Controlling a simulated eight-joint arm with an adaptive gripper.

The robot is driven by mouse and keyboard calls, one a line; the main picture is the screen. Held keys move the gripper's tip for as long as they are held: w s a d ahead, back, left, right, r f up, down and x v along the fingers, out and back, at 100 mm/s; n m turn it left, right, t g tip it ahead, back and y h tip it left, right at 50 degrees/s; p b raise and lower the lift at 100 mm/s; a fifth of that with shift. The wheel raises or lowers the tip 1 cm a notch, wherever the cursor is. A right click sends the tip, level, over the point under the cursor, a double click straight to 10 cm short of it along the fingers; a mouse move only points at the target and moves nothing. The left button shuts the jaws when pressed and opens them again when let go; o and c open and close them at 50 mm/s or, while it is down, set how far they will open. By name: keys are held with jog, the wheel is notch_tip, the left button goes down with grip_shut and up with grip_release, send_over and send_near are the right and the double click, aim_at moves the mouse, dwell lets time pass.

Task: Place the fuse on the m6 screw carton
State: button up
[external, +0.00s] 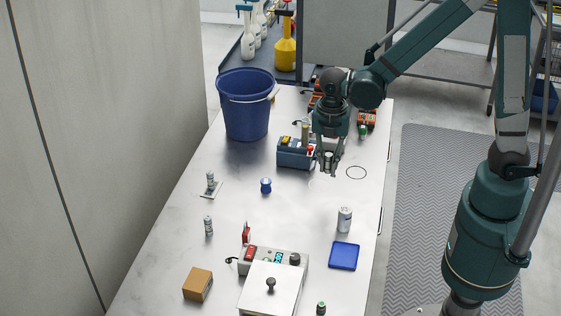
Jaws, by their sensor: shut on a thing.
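My gripper (328,170) is shut on a small pale grey piece, which looks like the fuse (328,158). The fingers hide most of it. It is above the table, just right of the blue tool caddy. A small brown carton (198,285), which looks like the m6 screw carton, sits at the near left of the table, far from my gripper. Its top is bare, and I cannot read any label. Two similar small grey cylinders stand at the left: one on a light card (211,181), one on the bare table (208,225).
A blue bucket (246,115) and the blue caddy (292,155) stand at the back. A blue-capped jar (266,186), a silver can (345,219), a blue tray (344,257) and a hotplate-like device (270,285) stand nearer. The table's middle is mostly clear.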

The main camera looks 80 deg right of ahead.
jog(key=w+a+r+p, duration=0.1)
jog(key=w+a+r, duration=0.1)
jog(key=w+a, duration=0.7)
notch_tip(320, 180, up, 3)
jog(key=n+p, duration=0.2)
jog(key=p, duration=0.2)
send_over(197, 279)
jog(key=shift+f, duration=0.1)
jog(key=shift+f, duration=0.15)
jog(key=shift+f, duration=3)
jog(key=shift+f, duration=1.85)
jog(key=shift+f, duration=0.2)
